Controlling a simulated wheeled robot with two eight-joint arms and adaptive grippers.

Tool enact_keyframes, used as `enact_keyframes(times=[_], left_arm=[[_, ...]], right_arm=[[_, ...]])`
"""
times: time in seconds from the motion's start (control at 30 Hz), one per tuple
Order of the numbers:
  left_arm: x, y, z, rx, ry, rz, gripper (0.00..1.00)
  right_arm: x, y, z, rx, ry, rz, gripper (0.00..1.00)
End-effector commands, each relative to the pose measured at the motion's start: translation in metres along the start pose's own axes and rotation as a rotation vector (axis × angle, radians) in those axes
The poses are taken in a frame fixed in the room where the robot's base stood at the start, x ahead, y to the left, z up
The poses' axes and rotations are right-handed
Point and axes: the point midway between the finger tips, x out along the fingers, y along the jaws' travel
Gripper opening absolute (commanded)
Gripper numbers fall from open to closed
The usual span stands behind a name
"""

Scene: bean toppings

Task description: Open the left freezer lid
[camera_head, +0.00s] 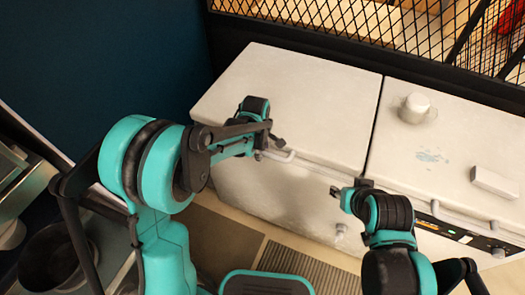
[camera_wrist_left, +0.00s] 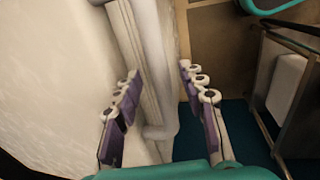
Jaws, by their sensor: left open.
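The left freezer lid (camera_head: 310,85) is white and lies shut on the left half of the white chest freezer. Its pale handle (camera_head: 284,157) sits at the front edge; in the left wrist view the handle (camera_wrist_left: 155,65) is a light bar. My left gripper (camera_head: 270,149) is at the lid's front edge by the handle. In the left wrist view its open fingers (camera_wrist_left: 163,92) stand on either side of the bar, and I see gaps between them and it. My right gripper (camera_head: 340,191) is in front of the freezer, apart from the lid; its jaw opening is unclear.
The right freezer lid (camera_head: 440,155) is shut, with a white round item (camera_head: 414,107) and a small white block (camera_head: 496,182) on it. Black mesh (camera_head: 370,25) stands behind the freezer. A metal counter with a dark pot (camera_head: 60,262) is at lower left.

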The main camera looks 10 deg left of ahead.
Motion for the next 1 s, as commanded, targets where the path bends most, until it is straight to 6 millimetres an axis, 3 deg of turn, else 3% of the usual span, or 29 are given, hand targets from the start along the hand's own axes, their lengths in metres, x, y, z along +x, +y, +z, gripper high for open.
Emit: enact_keyframes(times=[0.13,0.3,0.53,0.67,0.87,1.0], left_arm=[[-0.001,0.0,0.0,0.0,0.0,0.0,0.41],[-0.001,0.0,0.0,0.0,0.0,0.0,0.0],[-0.003,0.001,0.0,0.0,0.0,-0.002,0.0],[-0.015,0.004,0.0,0.0,0.0,-0.017,0.0],[-0.059,0.018,0.0,0.001,0.001,-0.079,0.0],[-0.106,0.036,0.0,0.0,0.002,-0.125,0.0]], right_arm=[[0.0,0.0,0.0,0.0,0.0,0.0,0.4],[0.0,0.0,0.0,0.0,0.0,0.0,0.4],[-0.002,0.0,-0.001,0.0,0.0,0.0,0.4],[-0.009,0.0,-0.006,0.0,0.0,0.0,0.4],[-0.035,0.0,-0.025,0.0,0.0,0.0,0.4],[-0.061,0.0,-0.044,0.0,0.0,0.0,0.4]])
